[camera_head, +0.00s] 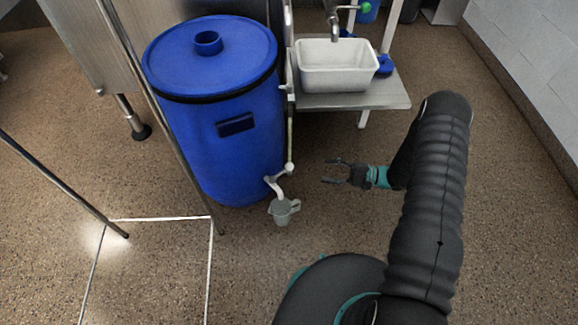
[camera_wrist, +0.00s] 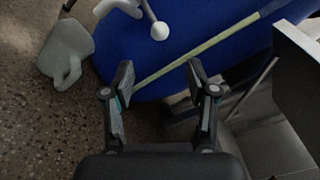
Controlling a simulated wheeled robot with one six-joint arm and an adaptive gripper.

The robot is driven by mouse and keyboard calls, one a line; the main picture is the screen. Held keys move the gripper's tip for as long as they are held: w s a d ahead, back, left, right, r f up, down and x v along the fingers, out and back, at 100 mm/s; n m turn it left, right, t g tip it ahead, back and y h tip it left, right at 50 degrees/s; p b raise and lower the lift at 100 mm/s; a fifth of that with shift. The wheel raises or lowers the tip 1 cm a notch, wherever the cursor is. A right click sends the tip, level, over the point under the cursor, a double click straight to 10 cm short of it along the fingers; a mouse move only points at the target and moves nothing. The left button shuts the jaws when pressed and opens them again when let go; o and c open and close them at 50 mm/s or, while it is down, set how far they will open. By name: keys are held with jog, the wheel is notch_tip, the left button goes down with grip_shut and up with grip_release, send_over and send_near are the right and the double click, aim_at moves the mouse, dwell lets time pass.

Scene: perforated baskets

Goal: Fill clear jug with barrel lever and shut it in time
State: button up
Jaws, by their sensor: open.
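The blue barrel (camera_head: 225,130) stands upright on the floor, with a pale tap (camera_head: 275,184) low on its front. The jug (camera_head: 283,211) sits upright on the floor under the tap, its handle toward the right. In the wrist view the pale jug (camera_wrist: 66,50) is at upper left, and a lever with a white ball end (camera_wrist: 159,30) is at top centre. My gripper (camera_head: 327,171) is open and empty, right of the tap and apart from it. In the wrist view my gripper (camera_wrist: 162,76) has its fingers spread below the ball. Any liquid in the jug cannot be made out.
A pale upright tube (camera_head: 290,130) runs down the barrel's right side. A metal bench (camera_head: 370,98) holding a white basin (camera_head: 337,66) stands behind my gripper. The floor right of the jug is clear.

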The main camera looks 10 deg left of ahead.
aim_at(289, 166)
jog(key=a, duration=1.3)
jog(key=shift+s+a+p, duration=0.3)
jog(key=shift+a, duration=0.05)
grip_shut()
